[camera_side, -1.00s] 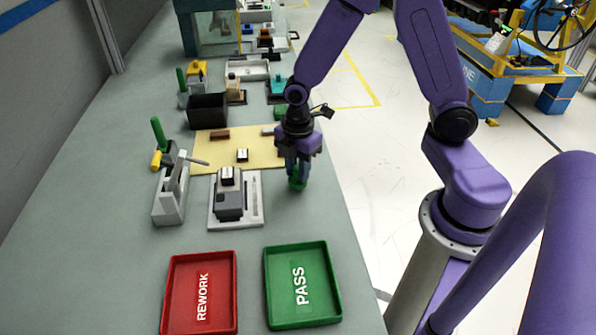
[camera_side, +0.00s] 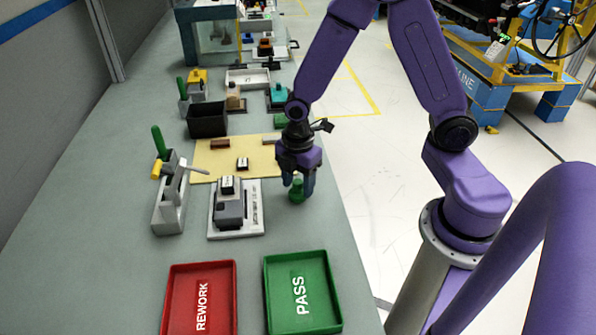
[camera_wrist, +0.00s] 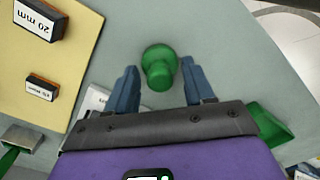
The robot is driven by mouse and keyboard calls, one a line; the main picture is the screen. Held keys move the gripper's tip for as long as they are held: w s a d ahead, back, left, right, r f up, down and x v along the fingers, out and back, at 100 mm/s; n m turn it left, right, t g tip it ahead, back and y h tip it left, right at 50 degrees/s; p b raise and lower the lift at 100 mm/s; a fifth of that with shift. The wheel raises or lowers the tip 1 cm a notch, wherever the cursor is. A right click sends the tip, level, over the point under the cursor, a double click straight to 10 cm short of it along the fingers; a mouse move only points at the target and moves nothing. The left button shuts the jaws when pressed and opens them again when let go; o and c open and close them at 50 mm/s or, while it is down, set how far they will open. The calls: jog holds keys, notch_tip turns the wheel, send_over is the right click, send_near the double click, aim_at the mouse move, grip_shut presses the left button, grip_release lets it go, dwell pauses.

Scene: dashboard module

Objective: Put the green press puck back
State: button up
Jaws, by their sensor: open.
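The green press puck (camera_side: 297,190) stands upright on the grey bench, right of the dark block (camera_side: 229,208) on its white plate. In the wrist view the puck (camera_wrist: 158,68) shows a round base and a narrower round knob. My gripper (camera_side: 298,182) is low over it, with its fingers spread on either side. In the wrist view my gripper (camera_wrist: 161,84) is open, with visible gaps between the puck and both blue fingers. The gripper body hides part of the bench there.
A red REWORK tray (camera_side: 200,265) and green PASS tray (camera_side: 283,260) lie at the front. A yellow mat (camera_side: 207,170) with small blocks lies behind. A lever fixture (camera_side: 170,212) with a green handle stands left. The bench's right edge is near the puck.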

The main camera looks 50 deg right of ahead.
aim_at(298, 181)
notch_tip(298, 181, up, 12)
jog(key=s+r+m, duration=0.2)
jog(key=s+m, duration=0.3)
jog(key=s, duration=1.4)
jog(key=shift+a, duration=0.45)
dwell(0.4)
